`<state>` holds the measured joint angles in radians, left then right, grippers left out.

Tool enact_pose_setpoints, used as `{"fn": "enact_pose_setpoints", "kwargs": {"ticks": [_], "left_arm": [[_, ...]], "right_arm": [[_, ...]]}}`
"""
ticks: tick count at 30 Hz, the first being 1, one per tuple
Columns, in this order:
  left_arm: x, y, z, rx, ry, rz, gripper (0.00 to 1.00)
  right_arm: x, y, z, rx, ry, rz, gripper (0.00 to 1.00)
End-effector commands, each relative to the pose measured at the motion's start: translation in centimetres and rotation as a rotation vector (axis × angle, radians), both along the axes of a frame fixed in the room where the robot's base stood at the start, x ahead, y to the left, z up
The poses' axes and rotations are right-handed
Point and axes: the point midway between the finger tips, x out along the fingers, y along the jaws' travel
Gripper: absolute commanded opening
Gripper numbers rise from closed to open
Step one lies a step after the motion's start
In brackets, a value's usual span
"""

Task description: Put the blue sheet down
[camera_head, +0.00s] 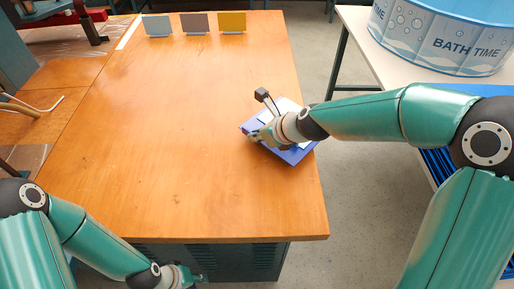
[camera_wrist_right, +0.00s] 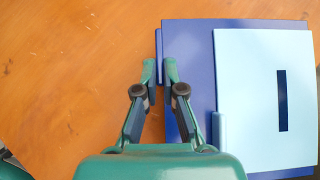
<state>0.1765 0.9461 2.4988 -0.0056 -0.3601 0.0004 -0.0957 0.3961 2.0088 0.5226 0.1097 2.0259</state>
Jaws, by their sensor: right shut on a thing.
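The blue sheet (camera_head: 294,155) is at the right edge of the wooden table (camera_head: 190,120), turned at an angle. A paler blue panel (camera_wrist_right: 255,100) with a dark slot lies over it in the right wrist view. My right gripper (camera_wrist_right: 161,72) is shut on a thin raised blue edge at the left side of the blue sheet (camera_wrist_right: 190,50). In the head view my right gripper (camera_head: 254,137) covers part of the sheet. I cannot tell whether the sheet touches the tabletop. My left gripper (camera_head: 190,277) is low at the bottom edge, in front of the table; its fingers are unclear.
Light blue (camera_head: 158,25), grey-brown (camera_head: 195,23) and yellow (camera_head: 232,22) panels stand at the table's far edge. A bath tub (camera_head: 440,35) sits on a white table (camera_head: 355,20) at the right. The middle and left of the wooden table are clear.

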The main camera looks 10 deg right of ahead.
Motion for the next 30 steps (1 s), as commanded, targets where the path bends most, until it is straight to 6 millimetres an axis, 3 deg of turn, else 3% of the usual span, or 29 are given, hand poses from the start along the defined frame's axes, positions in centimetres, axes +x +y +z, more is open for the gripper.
{"fn": "enact_pose_setpoints", "kwargs": {"ticks": [1,6,18,19,23,30], "left_arm": [[0.0,0.0,-1.1,0.0,0.0,0.0,0.33],[0.0,0.0,-3.3,0.0,0.001,0.0,0.33],[0.0,0.0,-3.6,0.0,0.0,0.0,0.33],[0.0,0.0,-3.5,0.0,0.0,0.0,0.33],[0.0,0.0,-3.5,0.0,0.0,0.0,0.33],[0.0,0.0,-3.5,0.0,0.0,0.0,0.33]], "right_arm": [[0.0,0.0,-1.2,0.0,0.0,0.0,0.0],[0.0,0.0,-3.5,-0.001,-0.001,0.0,0.0],[0.0,0.0,-3.7,-0.001,0.0,-0.001,0.0],[0.0,0.0,-3.7,0.0,0.001,-0.001,0.12],[0.0,0.0,-3.7,0.0,0.001,-0.001,0.33],[0.0,-0.1,-3.7,-0.001,0.001,-0.001,0.33]]}}
